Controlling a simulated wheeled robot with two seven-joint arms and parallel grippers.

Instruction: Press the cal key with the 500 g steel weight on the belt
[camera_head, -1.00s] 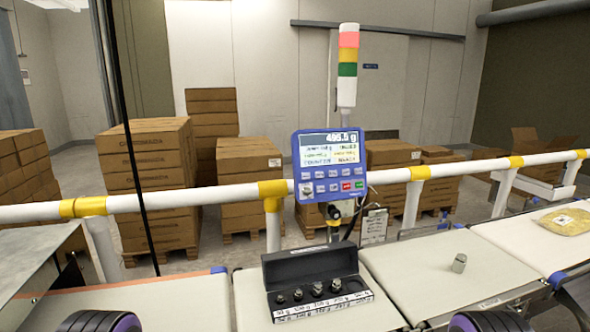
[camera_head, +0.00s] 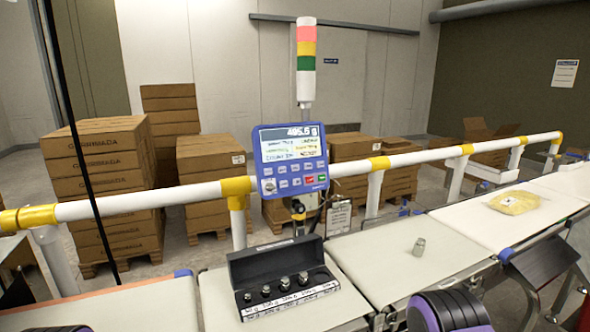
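A small steel weight (camera_head: 419,246) stands alone on the pale belt (camera_head: 375,268) right of the weight case. The blue indicator panel (camera_head: 292,160) is mounted behind the belt near the white rail. Its screen (camera_head: 289,141) shows a reading in the 490s of grams, the exact digits blurred. Below the screen are rows of small keys (camera_head: 295,175), including a red and a green one; their labels are too small to read, so I cannot tell which is cal. Neither gripper is in view; only dark and purple parts of my arms show at the bottom edge.
An open black case (camera_head: 280,262) with several steel weights sits on the belt left of the lone weight. A white rail with yellow joints (camera_head: 235,186) runs behind the belt. A yellow bag (camera_head: 514,202) lies on the right belt. A stack light (camera_head: 306,60) rises behind the panel.

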